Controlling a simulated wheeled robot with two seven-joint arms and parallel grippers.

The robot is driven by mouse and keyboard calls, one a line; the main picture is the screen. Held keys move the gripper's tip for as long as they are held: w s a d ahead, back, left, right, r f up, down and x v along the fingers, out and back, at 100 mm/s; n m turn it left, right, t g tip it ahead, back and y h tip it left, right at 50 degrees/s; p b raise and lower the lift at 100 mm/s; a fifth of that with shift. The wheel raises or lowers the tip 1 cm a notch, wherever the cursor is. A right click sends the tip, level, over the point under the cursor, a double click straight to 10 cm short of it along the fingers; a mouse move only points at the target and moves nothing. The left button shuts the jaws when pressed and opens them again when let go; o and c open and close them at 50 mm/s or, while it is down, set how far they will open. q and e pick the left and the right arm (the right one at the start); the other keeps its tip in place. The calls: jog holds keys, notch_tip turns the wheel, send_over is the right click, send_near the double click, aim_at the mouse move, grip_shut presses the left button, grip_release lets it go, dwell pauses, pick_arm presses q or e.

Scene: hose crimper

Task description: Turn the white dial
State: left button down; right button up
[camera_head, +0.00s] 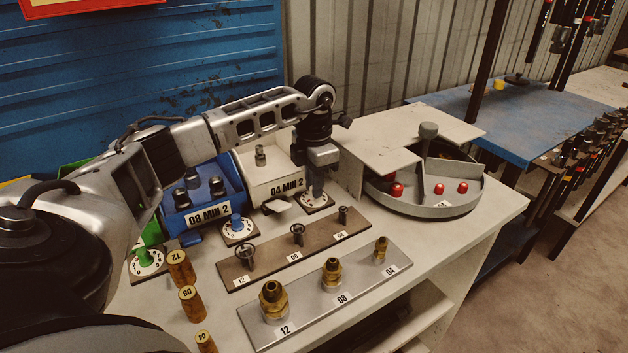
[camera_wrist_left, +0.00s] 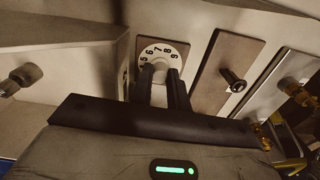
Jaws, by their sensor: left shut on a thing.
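The white dial (camera_head: 313,200), a round numbered face on a dark square plate, sits on the bench in front of the white bin labelled "04 MIN 2". My left gripper (camera_head: 316,188) reaches down over it and is shut on its knob. In the left wrist view, the dial (camera_wrist_left: 172,48) shows numbers around its upper edge. There the two dark fingers of my left gripper (camera_wrist_left: 160,82) stand on either side of the knob and hide most of it. My right gripper is not in view.
The white bin (camera_head: 272,178) stands close behind the dial. A blue-knobbed dial (camera_head: 238,230) and a green-knobbed dial (camera_head: 146,260) are to the left. A brown board with fittings (camera_head: 270,262) lies in front. A round tray with red pieces (camera_head: 425,207) is to the right.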

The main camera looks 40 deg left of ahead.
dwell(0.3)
pick_arm(q)
jog(key=c, duration=1.3)
grip_release()
jog(key=shift+c, duration=0.2)
notch_tip(320, 180, up, 16)
